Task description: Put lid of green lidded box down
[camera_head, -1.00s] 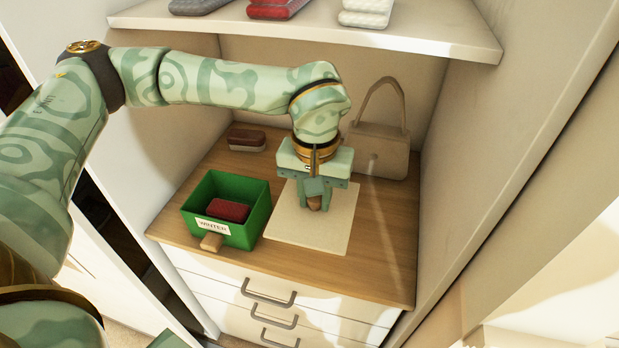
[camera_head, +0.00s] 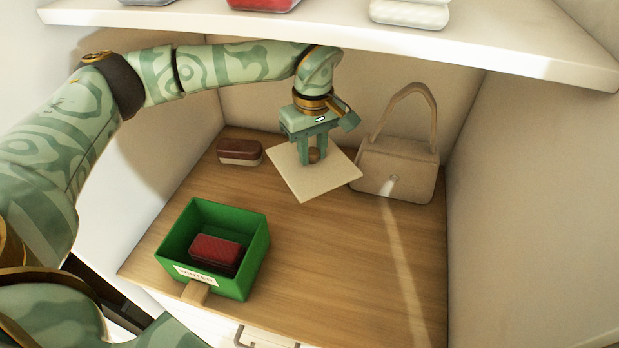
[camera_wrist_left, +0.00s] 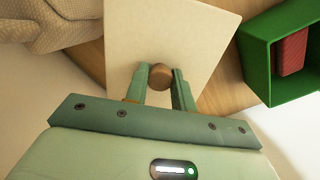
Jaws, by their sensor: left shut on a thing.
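The lid is a flat cream square (camera_head: 312,184) with a round brown knob (camera_head: 315,155). My left gripper (camera_head: 314,152) is shut on the knob, pointing down at the back of the wooden surface. In the left wrist view the knob (camera_wrist_left: 160,76) sits between the fingertips, with the lid (camera_wrist_left: 165,35) spread beyond them. I cannot tell whether the lid touches the surface or hangs just above it. The green box (camera_head: 250,262) stands open at the front left, with a red case (camera_head: 216,250) inside and a label on its front. My right gripper is not in view.
A beige handbag (camera_head: 398,168) stands close by the lid's right corner. A dark brown and cream case (camera_head: 239,152) lies to its left. A white shelf (camera_head: 330,38) with several cases hangs above. The wooden surface (camera_head: 340,260) is bare at the front and right.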

